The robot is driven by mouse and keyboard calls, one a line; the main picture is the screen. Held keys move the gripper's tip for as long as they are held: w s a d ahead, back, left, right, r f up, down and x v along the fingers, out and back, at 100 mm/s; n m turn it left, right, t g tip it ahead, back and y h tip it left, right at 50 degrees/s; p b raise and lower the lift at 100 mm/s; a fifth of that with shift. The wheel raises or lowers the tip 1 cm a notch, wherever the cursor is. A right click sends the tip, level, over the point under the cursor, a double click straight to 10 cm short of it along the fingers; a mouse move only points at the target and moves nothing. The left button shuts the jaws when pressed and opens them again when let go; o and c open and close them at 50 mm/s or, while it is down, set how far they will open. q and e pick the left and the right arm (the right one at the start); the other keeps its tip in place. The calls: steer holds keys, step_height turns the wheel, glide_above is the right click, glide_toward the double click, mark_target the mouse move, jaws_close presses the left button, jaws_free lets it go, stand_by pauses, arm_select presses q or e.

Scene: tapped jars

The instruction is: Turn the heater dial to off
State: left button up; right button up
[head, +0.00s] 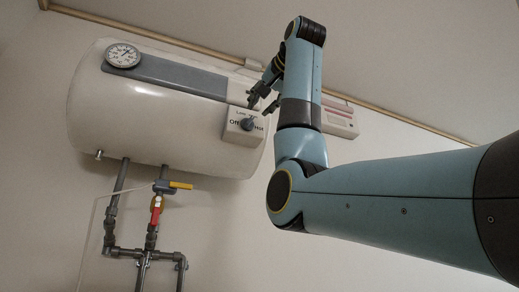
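The heater dial (247,124) is a small dark blue-grey knob on a pale square plate at the lower right of the white heater tank (150,110). Labels around it include "Off" on the left and "Hot" on the right; other words above are too small to read surely. I cannot tell which label the knob points to. My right gripper (262,103) hangs just above and to the right of the dial, its dark fingers spread with a gap and nothing between them. It appears apart from the knob. My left gripper is not in view.
A round gauge (123,56) sits at the tank's upper left. Below are grey pipes (114,213) with a yellow-handled valve (180,185) and a red-handled valve (156,210). A pale wall box (340,122) with a red strip is partly behind my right arm.

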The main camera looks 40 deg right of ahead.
mark_target(250, 119)
steer(key=w, duration=0.1)
steer(key=w+p, duration=0.1)
steer(key=w+d+r+p, duration=0.1)
steer(key=shift+p+x, duration=1.05)
steer(key=shift+x, duration=0.75)
steer(key=shift+w, duration=0.3)
steer(key=shift+c, duration=0.4)
